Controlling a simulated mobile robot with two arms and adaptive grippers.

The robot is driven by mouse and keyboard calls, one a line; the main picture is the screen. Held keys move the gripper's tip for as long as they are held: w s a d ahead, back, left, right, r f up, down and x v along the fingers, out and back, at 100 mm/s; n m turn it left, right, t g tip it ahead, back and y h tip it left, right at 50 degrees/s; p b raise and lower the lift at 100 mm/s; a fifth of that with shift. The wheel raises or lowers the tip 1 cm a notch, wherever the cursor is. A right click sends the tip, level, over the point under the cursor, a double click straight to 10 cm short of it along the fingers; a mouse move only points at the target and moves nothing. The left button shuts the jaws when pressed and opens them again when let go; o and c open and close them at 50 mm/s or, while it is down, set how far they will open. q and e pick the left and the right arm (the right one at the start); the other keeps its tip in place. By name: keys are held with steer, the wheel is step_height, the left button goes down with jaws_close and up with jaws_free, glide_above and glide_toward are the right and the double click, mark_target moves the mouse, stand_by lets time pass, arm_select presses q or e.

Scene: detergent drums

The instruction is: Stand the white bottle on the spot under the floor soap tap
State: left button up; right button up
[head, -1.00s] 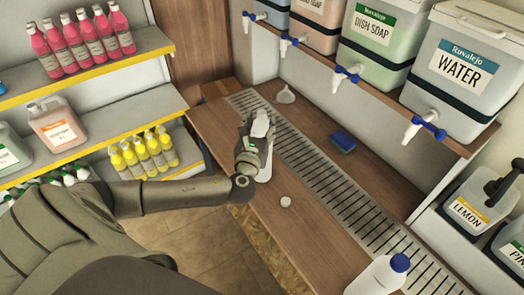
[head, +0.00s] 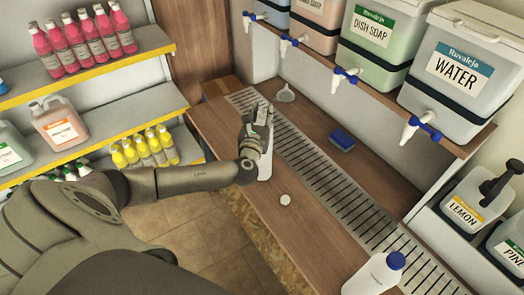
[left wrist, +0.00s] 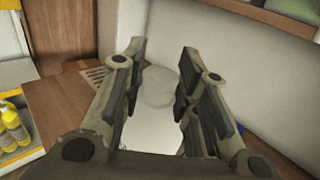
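A white bottle (head: 265,165) stands on the wooden counter's left side, at the edge of the slotted drain strip (head: 335,185). My left gripper (head: 258,115) is at its upper part and hides its top. In the left wrist view, the two fingers (left wrist: 160,85) are apart, with the white bottle body (left wrist: 150,138) below and between them; contact is unclear. A second white bottle (head: 372,277) with a blue cap stands at the front right. Taps (head: 290,45) hang from the drums above; no floor soap label is readable. My right gripper is out of view.
A small white cap (head: 285,200) lies on the counter. A funnel (head: 285,94) and a blue sponge (head: 342,141) lie behind the strip. The water drum (head: 455,70) and dish soap drum (head: 372,38) overhang the back. Shelves of bottles stand at the left.

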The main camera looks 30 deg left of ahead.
arm_select(q)
jaws_close()
